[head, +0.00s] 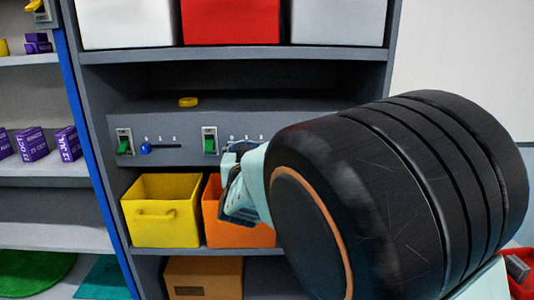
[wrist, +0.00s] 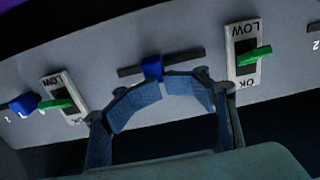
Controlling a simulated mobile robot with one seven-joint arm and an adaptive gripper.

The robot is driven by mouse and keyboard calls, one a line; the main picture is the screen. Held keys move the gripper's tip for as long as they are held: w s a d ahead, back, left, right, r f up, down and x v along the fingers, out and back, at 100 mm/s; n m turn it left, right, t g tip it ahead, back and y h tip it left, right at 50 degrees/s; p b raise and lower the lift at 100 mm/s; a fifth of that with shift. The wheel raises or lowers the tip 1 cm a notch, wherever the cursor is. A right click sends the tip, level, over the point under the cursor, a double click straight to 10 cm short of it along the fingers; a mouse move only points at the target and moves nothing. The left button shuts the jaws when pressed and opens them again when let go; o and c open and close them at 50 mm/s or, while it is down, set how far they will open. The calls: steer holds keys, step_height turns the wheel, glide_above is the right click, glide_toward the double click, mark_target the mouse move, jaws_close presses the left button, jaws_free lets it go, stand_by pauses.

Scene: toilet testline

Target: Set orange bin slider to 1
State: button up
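The orange bin (head: 240,232) sits on the shelf below the grey control panel. In the wrist view, which is turned over, a blue slider knob (wrist: 152,68) is near the middle of its dark track, with track showing on both sides. From its place by the green switch, this looks like the orange bin's slider. My gripper (head: 232,170) covers that knob in the head view. In the wrist view my gripper (wrist: 164,86) has its fingertips together, right at the knob's edge. I cannot tell whether they touch it. This slider's numerals are hidden in the wrist view.
A green switch (head: 210,140) is left of the slider. The yellow bin (head: 160,212) stands left of the orange bin, with its blue knob (head: 146,148) at its track's left end. A yellow disc (head: 188,102) lies on the panel. My arm hides the shelf's right side.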

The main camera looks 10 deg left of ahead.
steer(key=shift+s+d+r, duration=0.1)
steer(key=shift+s+r, duration=0.05)
steer(key=shift+r, duration=0.15)
steer(key=shift+f, duration=0.2)
steer(key=shift+s+a+f, duration=0.15)
steer(key=shift+s+a, duration=0.05)
steer(key=shift+s, duration=0.1)
steer(key=v, duration=1.2)
steer(key=shift+d, duration=0.1)
